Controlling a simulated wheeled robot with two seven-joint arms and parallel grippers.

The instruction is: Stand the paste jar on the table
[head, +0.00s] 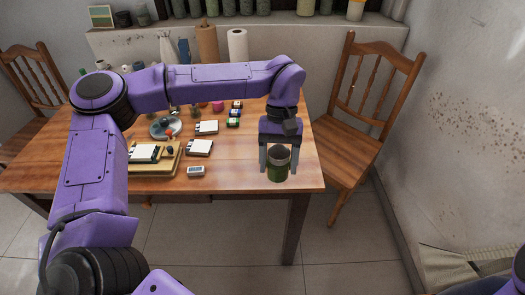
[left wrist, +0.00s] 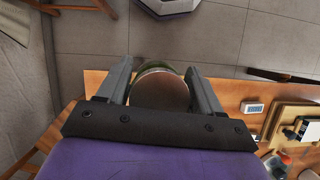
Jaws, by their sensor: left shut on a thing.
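The paste jar (head: 278,166) is a green cylinder with a brownish open or lidded top, near the front right corner of the wooden table (head: 255,172). My left gripper (head: 278,163) is shut on it, one finger on each side. In the left wrist view the jar (left wrist: 160,88) sits between the two grey fingers (left wrist: 160,85). The jar looks upright. I cannot tell whether its base touches the table top. My right gripper is not in view.
A small white timer-like device (head: 196,171) and a wooden board (head: 154,172) lie left of the jar. A wooden chair (head: 353,145) is right of the table. The table around the jar is clear.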

